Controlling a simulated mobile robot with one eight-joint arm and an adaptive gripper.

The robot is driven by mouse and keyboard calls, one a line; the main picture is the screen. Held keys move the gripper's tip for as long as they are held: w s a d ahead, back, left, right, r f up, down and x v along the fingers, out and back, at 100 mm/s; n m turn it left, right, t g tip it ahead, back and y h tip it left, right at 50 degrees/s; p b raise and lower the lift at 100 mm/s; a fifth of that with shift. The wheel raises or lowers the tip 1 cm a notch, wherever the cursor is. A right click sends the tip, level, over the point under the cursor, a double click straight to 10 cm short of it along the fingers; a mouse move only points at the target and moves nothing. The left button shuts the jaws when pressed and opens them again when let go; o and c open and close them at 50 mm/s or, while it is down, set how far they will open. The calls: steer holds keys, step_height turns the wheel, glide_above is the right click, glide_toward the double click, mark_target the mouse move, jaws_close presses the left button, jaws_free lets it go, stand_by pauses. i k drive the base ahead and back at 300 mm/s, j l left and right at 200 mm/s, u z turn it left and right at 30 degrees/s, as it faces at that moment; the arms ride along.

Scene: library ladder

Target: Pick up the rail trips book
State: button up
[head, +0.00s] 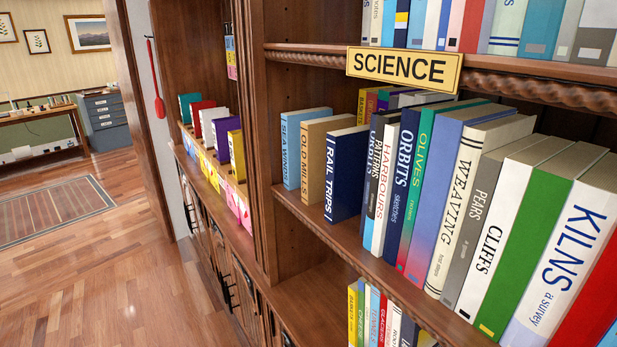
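The rail trips book (345,175) stands upright on the middle shelf in the head view. It is dark navy with white "RAIL TRIPS" lettering down its spine. The tan "OLD MILLS" book (313,160) stands just to its left, with the light blue "SEA WINDS" book (297,150) beyond that. A row of books starts close to its right with "PATTERNS" (377,180) and "HARBOURS" (392,195). My gripper is not in view.
A yellow "SCIENCE" sign (404,69) hangs on the upper shelf edge, above and right of the book. A wooden upright (262,140) stands left of this bay. Open wood floor (110,260) lies at left.

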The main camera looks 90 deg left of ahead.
mark_target(346, 149)
steer(key=u, duration=2.75)
